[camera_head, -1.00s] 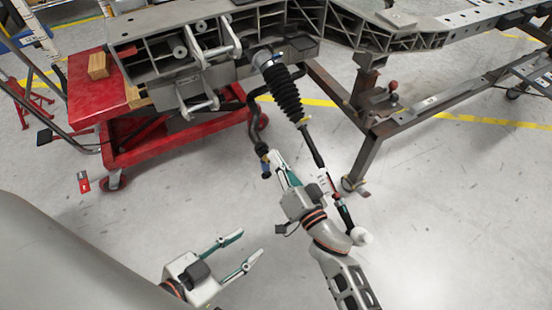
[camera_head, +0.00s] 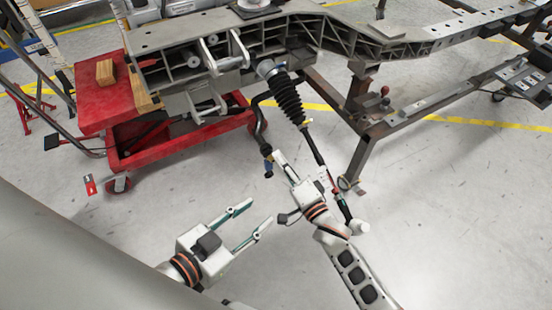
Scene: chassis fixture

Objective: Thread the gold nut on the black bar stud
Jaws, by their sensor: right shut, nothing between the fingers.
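A black curved bar (camera_head: 258,125) hangs down beside the black ribbed boot (camera_head: 286,98), its lower end (camera_head: 268,165) dark with a bluish part. The stud and the gold nut are too small to make out for certain. My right gripper (camera_head: 281,158) is shut and empty, just right of the bar's lower end; a small gap seems to part them. My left gripper (camera_head: 260,214) is open and empty, below the bar over the floor, fingers pointing up and right.
A slim rod (camera_head: 315,150) runs from the boot down behind my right wrist to a white end piece (camera_head: 358,227). A red cart (camera_head: 180,148) stands at left under the grey chassis (camera_head: 335,40). A brown stand leg (camera_head: 357,160) is at right. The lower floor is clear.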

